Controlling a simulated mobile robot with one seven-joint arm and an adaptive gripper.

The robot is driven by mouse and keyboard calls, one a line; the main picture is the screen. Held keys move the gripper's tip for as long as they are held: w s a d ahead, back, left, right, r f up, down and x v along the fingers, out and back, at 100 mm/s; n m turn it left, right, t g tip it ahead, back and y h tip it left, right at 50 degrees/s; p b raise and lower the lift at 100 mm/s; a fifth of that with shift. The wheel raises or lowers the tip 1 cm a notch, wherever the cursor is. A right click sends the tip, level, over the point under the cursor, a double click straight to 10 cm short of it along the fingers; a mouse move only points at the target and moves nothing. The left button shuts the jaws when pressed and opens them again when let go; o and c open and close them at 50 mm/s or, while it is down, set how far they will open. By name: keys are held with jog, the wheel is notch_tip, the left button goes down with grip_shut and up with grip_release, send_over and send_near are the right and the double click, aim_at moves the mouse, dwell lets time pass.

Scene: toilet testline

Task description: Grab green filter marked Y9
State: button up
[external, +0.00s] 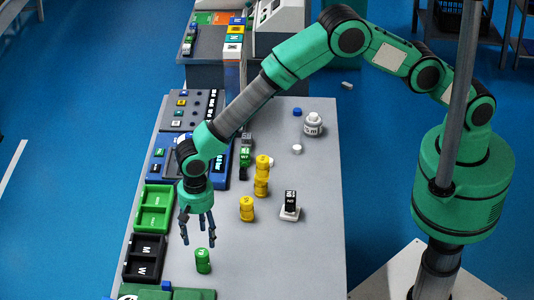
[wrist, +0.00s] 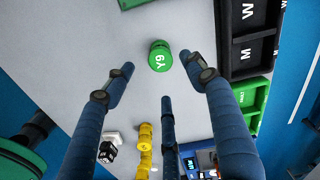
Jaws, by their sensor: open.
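The green filter (external: 203,261) is a small cylinder standing on the grey table near its front end. In the wrist view the green filter (wrist: 160,56) shows a white Y9 marking, and it lies beyond the fingertips, between their lines. My gripper (external: 197,232) hangs above the table just behind the filter, fingers pointing down. In the wrist view my gripper (wrist: 160,85) has its fingers spread wide, with nothing between them. The fingers look apart from the filter.
A black tray (external: 127,266) and a green tray (external: 170,209) line the table's left edge. Yellow cylinders (external: 246,215), some stacked, stand behind and right of my gripper. A black block on a white base (external: 289,213) stands further right. The table right of the filter is clear.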

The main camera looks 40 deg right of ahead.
aim_at(199, 256)
jog(key=shift+f, duration=2.3)
jog(key=shift+a+f, duration=0.1)
jog(key=shift+f, duration=2.55)
jog(key=c, duration=1.3)
